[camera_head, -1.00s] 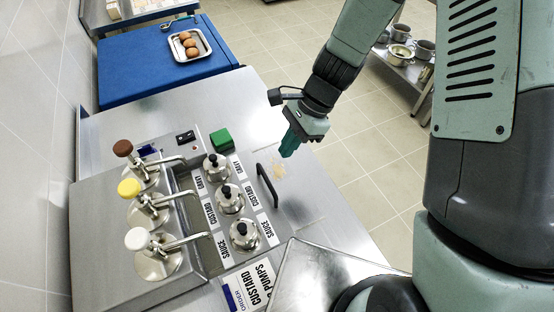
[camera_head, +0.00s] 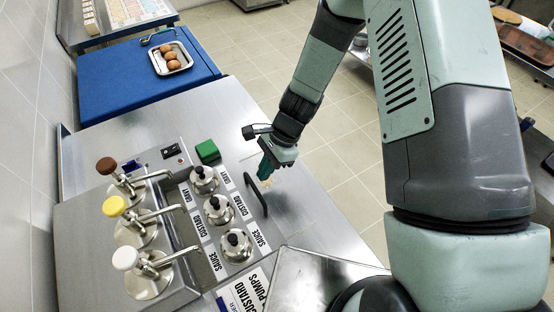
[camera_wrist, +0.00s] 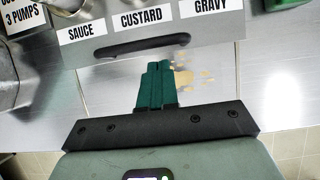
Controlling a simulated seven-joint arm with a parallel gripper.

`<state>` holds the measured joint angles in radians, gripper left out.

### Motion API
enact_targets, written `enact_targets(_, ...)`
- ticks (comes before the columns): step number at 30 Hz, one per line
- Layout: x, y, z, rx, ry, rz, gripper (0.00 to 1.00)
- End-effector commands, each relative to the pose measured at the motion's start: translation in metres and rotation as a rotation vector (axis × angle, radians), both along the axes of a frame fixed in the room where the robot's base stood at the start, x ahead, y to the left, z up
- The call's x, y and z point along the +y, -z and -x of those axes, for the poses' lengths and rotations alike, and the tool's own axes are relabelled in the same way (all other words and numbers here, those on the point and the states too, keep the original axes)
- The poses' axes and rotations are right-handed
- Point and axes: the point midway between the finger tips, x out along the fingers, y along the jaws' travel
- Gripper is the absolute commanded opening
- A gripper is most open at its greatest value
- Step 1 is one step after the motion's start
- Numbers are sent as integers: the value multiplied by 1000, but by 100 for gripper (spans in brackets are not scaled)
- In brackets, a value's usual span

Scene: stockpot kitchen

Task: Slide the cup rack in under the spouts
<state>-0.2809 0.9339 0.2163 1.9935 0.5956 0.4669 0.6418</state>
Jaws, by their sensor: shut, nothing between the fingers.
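The cup rack (camera_head: 247,215) is a grey metal tray with three lidded steel cups (camera_head: 218,209) and labels for gravy, custard and sauce. Its black bar handle (camera_head: 256,194) is on its right side; the handle also shows in the wrist view (camera_wrist: 135,45). Three pumps with brown, yellow and white knobs stand left of the rack. Their spouts (camera_head: 166,212) point toward the cups, and their tips end left of the cups. My gripper (camera_head: 264,172) has green fingers, shut and empty, just right of the handle. In the wrist view, the fingertips (camera_wrist: 158,66) are close to the handle; contact is unclear.
A green block (camera_head: 208,150) and a black switch (camera_head: 172,150) are behind the rack. A steel box (camera_head: 310,285) stands in front. A yellowish spill (camera_wrist: 190,75) marks the counter beside the fingers. The counter (camera_head: 300,215) right of the handle is otherwise clear.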

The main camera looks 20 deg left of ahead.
Motion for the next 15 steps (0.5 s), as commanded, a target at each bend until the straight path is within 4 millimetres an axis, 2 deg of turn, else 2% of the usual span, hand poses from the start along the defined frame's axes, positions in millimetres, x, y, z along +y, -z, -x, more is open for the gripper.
enact_targets(4,7,-2,7,0,-1,0,0)
enact_targets(15,8,-3,8,0,0,0,0)
